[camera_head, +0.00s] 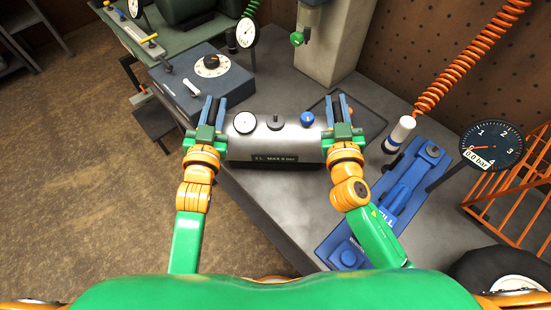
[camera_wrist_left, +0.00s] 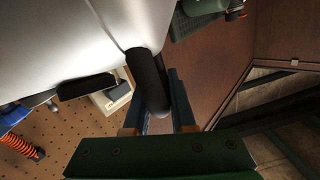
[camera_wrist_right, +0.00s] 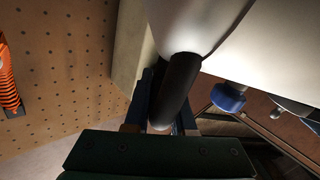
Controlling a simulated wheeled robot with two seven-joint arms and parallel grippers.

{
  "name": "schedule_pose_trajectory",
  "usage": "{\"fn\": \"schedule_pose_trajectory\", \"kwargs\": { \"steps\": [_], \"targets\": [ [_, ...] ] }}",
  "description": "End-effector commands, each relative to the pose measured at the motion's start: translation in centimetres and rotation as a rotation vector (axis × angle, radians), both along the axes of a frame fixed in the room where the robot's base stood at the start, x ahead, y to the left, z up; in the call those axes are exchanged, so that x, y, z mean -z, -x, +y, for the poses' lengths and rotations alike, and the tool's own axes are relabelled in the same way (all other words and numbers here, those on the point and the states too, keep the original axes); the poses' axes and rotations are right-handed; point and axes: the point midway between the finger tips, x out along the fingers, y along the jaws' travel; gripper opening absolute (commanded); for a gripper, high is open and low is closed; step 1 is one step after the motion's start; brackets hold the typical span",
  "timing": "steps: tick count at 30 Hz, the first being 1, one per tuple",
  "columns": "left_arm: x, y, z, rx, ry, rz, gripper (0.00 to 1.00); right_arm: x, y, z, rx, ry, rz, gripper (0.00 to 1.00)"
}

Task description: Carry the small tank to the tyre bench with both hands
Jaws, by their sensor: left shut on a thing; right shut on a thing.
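The small tank (camera_head: 275,145) is a grey metal cylinder lying level, with a dark label, a dial, a black cap and a blue knob. It is over the left front edge of the grey bench (camera_head: 270,205); I cannot tell whether it touches the top. My left gripper (camera_head: 212,112) is shut on the black handle at the tank's left end, and this handle (camera_wrist_left: 148,80) fills the jaws in the left wrist view. My right gripper (camera_head: 342,112) is shut on the right-end handle, and this handle (camera_wrist_right: 176,90) shows in the right wrist view.
A blue box with a dial (camera_head: 205,82) stands behind left. A blue tool (camera_head: 395,200), a pressure gauge (camera_head: 490,146), an orange cage (camera_head: 510,195) and a tyre (camera_head: 500,272) are on the right. A green bench (camera_head: 160,35) is at the back left. Brown floor (camera_head: 80,170) is clear at left.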

Motion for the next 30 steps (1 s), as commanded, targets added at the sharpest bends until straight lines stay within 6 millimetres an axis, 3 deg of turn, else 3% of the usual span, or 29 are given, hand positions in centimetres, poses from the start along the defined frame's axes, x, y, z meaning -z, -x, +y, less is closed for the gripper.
{"fn": "schedule_pose_trajectory", "kwargs": {
  "steps": [1, 2, 5, 15, 17, 24, 30],
  "targets": [
    [1.1, 0.0, 0.4, -0.007, -0.007, -0.004, 0.0, 1.1, -0.1, -0.4, 0.012, 0.006, -0.002, 0.0],
    [0.8, 0.0, 0.4, -0.008, -0.007, 0.0, 0.29, 0.8, 0.0, -0.4, 0.012, 0.006, 0.001, 0.29],
    [0.5, 0.0, 0.3, -0.006, -0.005, 0.001, 0.53, 0.5, 0.0, -0.3, 0.009, 0.005, 0.001, 0.53],
    [0.5, 0.6, 0.2, -0.003, -0.002, 0.001, 0.53, 0.5, 0.0, -0.1, 0.003, 0.002, 0.0, 0.53],
    [0.6, 1.6, 0.2, -0.003, -0.001, 0.003, 0.53, 0.4, 0.0, -0.1, 0.003, 0.001, 0.0, 0.53],
    [0.6, 8.2, 0.6, -0.004, -0.003, 0.006, 0.53, 0.4, 0.0, -0.1, 0.002, 0.001, 0.0, 0.53],
    [0.5, 11.5, 0.7, -0.004, -0.002, 0.003, 0.53, 0.4, 0.0, 0.0, 0.001, 0.0, 0.0, 0.53]
  ]
}}
